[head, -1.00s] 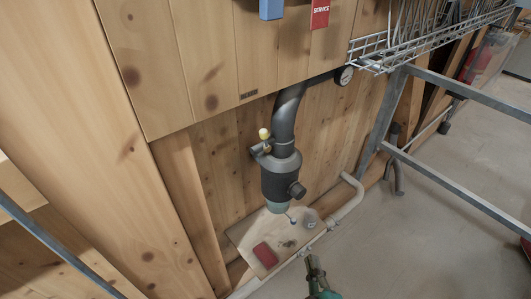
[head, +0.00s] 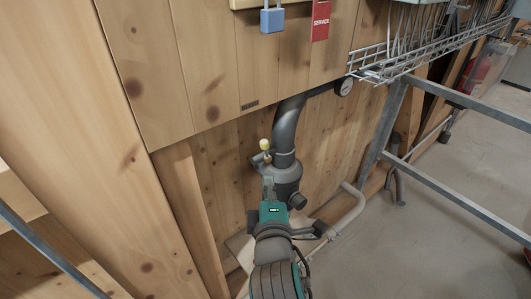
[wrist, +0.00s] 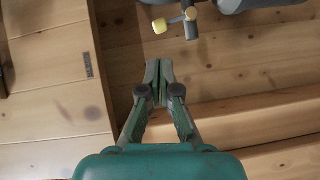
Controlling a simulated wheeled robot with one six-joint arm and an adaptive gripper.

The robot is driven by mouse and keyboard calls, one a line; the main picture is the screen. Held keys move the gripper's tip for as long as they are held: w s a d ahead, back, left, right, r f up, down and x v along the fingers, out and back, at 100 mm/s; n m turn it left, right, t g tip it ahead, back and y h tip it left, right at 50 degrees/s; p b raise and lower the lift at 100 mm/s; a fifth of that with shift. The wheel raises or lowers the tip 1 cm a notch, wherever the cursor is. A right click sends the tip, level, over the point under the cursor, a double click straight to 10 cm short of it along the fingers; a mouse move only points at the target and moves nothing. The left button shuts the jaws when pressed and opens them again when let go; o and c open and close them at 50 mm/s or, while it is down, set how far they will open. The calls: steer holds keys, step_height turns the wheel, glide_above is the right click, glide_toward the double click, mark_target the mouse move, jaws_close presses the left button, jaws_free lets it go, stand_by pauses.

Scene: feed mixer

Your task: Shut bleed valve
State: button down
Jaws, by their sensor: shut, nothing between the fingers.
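The bleed valve (head: 262,159) is a small grey fitting on the left side of the dark filter body (head: 287,178). Its lever has a yellow tip (head: 265,145), which stands up in the head view. In the wrist view the yellow tip (wrist: 160,25) sits at the top, left of the valve's grey stub (wrist: 191,27). My gripper (head: 268,182) is shut and empty, just below the valve in the head view. In the wrist view my fingertips (wrist: 159,66) point toward the yellow tip with a gap between; they do not touch it.
Wooden boards lie close behind the valve. A metal frame (head: 385,130) and wire rack (head: 390,65) stand to the right. A blue padlock (head: 271,19) and red tag (head: 321,20) hang above.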

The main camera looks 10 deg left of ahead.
mark_target(265, 147)
steer(key=w, duration=0.4)
steer(key=w+a, duration=0.1)
steer(key=w, duration=0.3)
steer(key=w+a+f, duration=0.1)
steer(key=w, duration=0.3)
steer(key=shift+w, duration=0.1)
steer(key=shift+w+d+r+m+g, duration=0.35)
steer(key=shift+w+d+m+g, duration=0.05)
steer(key=shift+w+d+m, duration=0.15)
